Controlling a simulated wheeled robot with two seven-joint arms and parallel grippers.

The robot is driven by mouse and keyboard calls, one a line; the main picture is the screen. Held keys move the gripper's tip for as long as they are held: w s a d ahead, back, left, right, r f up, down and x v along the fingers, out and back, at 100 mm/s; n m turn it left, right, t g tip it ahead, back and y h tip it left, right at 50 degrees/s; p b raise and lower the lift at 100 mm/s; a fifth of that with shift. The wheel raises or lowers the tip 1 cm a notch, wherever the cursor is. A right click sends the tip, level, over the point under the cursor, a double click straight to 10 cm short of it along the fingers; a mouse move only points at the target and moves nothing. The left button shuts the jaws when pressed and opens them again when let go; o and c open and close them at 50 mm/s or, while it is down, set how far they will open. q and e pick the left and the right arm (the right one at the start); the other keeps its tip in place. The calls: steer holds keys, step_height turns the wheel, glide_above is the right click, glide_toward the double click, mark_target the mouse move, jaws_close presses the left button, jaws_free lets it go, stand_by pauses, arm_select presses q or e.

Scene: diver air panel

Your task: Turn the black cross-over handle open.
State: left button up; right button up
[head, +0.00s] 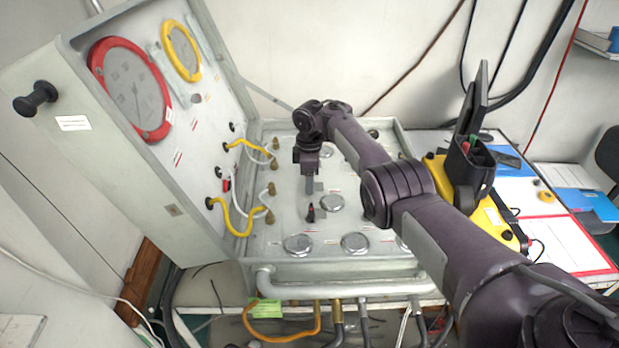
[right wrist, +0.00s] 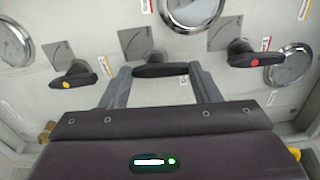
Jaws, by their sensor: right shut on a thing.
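The black cross-over handle (right wrist: 160,71) is in the middle of the right wrist view, lying crosswise on the grey panel. My right gripper (right wrist: 160,80) is shut on it, with one finger at each end of the handle. In the head view my right gripper (head: 310,188) reaches down onto the panel floor, and the held handle is hidden there. A black handle with a yellow dot (right wrist: 75,76) is to the left in the wrist view. One with a red dot (right wrist: 246,56) is to the right. My left gripper is not in view.
Round gauges (head: 332,203) are set in the panel floor (head: 282,215). The raised lid carries a red-rimmed gauge (head: 130,88), a yellow-rimmed gauge (head: 181,50) and yellow hoses (head: 229,218). A yellow case (head: 494,213) stands at the right on the table.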

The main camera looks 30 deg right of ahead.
steer(key=shift+r, duration=0.1)
steer(key=o, duration=1)
step_height(320, 180, up, 8)
steer(key=shift+f, duration=0.15)
